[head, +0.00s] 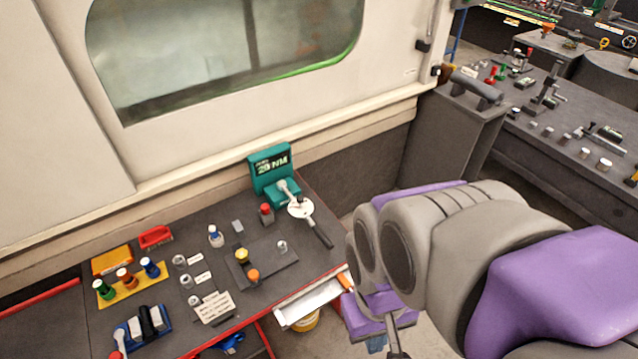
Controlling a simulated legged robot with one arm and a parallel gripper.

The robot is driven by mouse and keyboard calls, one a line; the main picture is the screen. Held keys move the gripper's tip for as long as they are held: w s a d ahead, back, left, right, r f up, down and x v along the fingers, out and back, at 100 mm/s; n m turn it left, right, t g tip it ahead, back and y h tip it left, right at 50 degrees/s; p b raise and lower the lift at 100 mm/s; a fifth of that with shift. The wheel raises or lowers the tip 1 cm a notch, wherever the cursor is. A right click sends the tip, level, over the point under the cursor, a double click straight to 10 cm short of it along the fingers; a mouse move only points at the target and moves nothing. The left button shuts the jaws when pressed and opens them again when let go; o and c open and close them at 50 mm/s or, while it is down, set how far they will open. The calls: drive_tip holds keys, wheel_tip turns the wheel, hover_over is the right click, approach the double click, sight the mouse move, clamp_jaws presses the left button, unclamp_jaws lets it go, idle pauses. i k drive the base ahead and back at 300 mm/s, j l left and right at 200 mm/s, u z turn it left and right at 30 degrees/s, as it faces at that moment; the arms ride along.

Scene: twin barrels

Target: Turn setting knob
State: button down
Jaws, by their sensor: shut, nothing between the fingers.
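A teal tester (268,165) with a dark display reading about "20 NM" stands at the back right of the near workbench. A grey wrench-like tool (318,232) with a pale round head and dark handle lies at its front. A small light-grey knob-like part (284,187) shows on the tester's front. I cannot tell for sure which part is the setting knob. My arm, purple and grey, fills the lower right, apart from the tester. My gripper's fingertips do not show.
The dark workbench (228,226) holds a red-capped bottle (266,213), a dark plate (262,262) with small fittings, a yellow tray (131,288) and a blue tray (143,326). An open white drawer (312,300) juts from its front. A machine wall (230,110) stands behind.

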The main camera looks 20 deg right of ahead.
sight(300, 198)
drive_tip(key=i+l+z, duration=0.2)
drive_tip(key=i+l, duration=0.15)
drive_tip(key=i+l+z, duration=0.25)
drive_tip(key=i, duration=0.3)
